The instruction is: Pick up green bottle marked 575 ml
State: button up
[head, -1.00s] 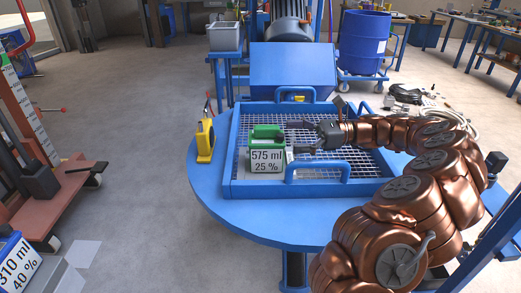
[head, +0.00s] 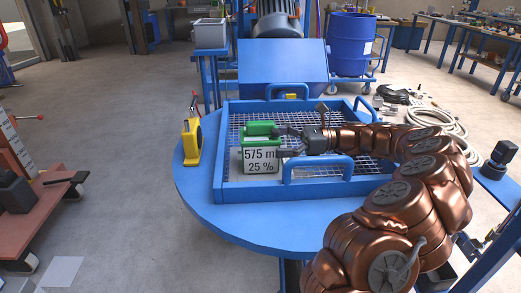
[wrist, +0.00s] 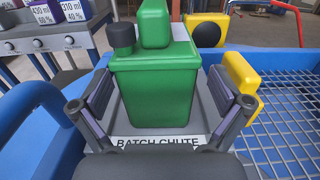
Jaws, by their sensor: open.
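The green bottle (head: 258,130) stands in the blue tray (head: 221,185), its lower part covered by a white label reading 575 ml, 25 %. My gripper (head: 280,142) reaches in from the right at the bottle's right side. In the wrist view the green bottle (wrist: 155,90) stands upright with a dark cap at its top left. The open fingers of my gripper (wrist: 160,100) are on either side of it. A gap shows at the left finger; contact at the right is hard to tell.
A yellow device (head: 192,140) stands on the round blue table (head: 190,185), left of the tray. Blue handles (head: 318,165) rise at the tray's front and back. In the wrist view a yellow block (wrist: 243,75) is behind the right finger.

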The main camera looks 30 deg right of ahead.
aim_at(260, 142)
jog(key=shift+b+x, duration=0.45)
jog(key=shift+x, duration=1.85)
jog(key=shift+s+a, duration=0.1)
jog(key=shift+s, duration=0.1)
jog(key=c, duration=1.2)
jog(key=shift+r, duration=0.1)
